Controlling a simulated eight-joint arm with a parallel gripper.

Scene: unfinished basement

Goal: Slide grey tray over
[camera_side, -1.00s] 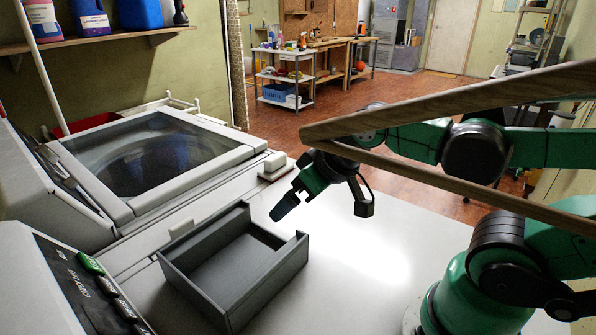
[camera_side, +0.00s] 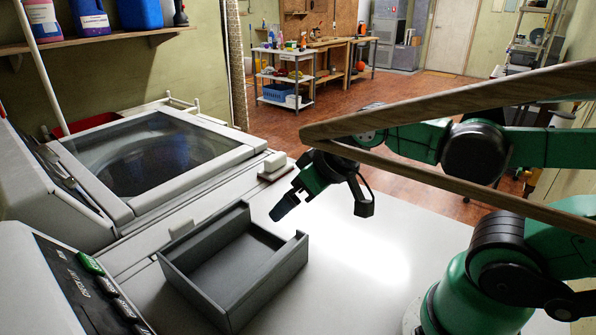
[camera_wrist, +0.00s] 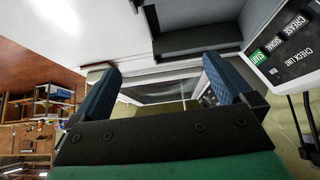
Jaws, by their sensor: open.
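The grey tray (camera_side: 212,300) is an open box with low walls, empty, lying flat on the white machine top in the side view. One of its walls has a lowered section facing my gripper. My gripper (camera_side: 280,212) hangs just beyond the tray's back right corner, above the white surface and apart from the tray. In the wrist view the tray (camera_wrist: 196,40) shows at the top, past the fingers. The two blue fingers of my gripper (camera_wrist: 160,88) stand wide apart with nothing between them.
A washer with a glass lid (camera_side: 150,155) stands left of the tray. A control panel (camera_side: 85,285) is close on the tray's near left. A wooden bar (camera_side: 430,185) crosses in front of my arm. The white top (camera_side: 370,260) right of the tray is clear.

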